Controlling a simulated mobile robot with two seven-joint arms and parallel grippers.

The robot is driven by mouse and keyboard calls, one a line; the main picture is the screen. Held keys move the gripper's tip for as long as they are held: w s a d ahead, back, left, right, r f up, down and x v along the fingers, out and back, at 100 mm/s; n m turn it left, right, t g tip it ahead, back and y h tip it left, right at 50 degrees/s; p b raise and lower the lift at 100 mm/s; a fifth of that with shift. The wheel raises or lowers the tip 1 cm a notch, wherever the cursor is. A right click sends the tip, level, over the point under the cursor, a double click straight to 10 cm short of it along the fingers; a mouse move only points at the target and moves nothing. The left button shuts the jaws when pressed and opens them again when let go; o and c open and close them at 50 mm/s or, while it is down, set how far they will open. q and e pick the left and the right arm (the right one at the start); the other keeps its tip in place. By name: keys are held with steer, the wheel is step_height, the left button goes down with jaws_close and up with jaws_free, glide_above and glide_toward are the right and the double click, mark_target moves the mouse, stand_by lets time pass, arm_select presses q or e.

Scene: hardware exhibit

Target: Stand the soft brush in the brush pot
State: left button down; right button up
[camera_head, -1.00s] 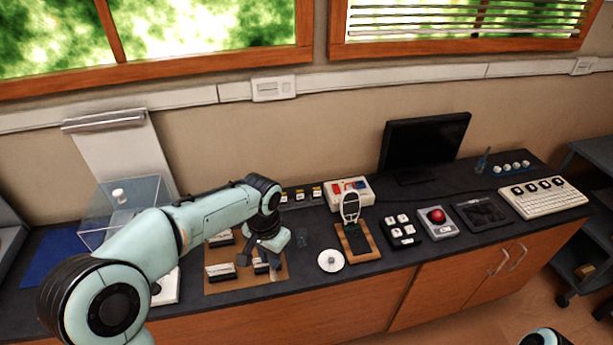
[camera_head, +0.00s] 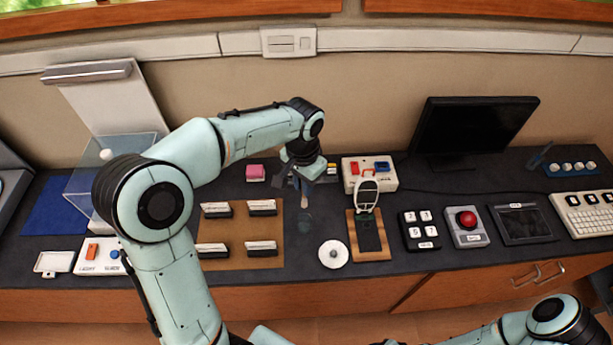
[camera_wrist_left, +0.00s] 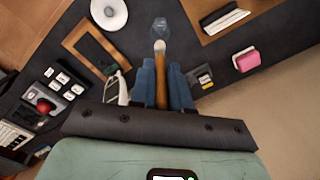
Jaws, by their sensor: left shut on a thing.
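My left gripper (camera_head: 302,178) is shut on the soft brush (camera_head: 304,200), which hangs below the fingers over the dark counter. In the left wrist view the brush (camera_wrist_left: 161,82) shows as a brown handle between the blue fingers (camera_wrist_left: 163,82), with a pale tip pointing away from the gripper. The brush pot (camera_head: 305,222) is a small see-through bluish cup on the counter, just below the brush in the head view. It also shows in the left wrist view (camera_wrist_left: 159,25), just beyond the pale tip. I cannot tell the gap between them. My right gripper is out of view.
A brown board (camera_head: 240,231) with several black-and-white blocks lies left of the pot. A white disc (camera_head: 333,254) and a stand with a white-rimmed oval (camera_head: 369,234) are to its right. A pink block (camera_head: 255,173) lies behind.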

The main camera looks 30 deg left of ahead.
mark_target(304, 206)
arm_select(q)
steer(key=shift+f+b, duration=0.85)
steer(key=shift+f, duration=1.05)
steer(key=shift+f+b, duration=1.75)
steer(key=shift+f, duration=1.65)
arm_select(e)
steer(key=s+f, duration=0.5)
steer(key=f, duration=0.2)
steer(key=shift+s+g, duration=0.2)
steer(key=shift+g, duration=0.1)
arm_select(q)
steer(key=c, duration=1)
jaws_free()
step_height(304, 206, up, 13)
steer(key=shift+r+p, duration=0.2)
steer(key=shift+p, duration=0.75)
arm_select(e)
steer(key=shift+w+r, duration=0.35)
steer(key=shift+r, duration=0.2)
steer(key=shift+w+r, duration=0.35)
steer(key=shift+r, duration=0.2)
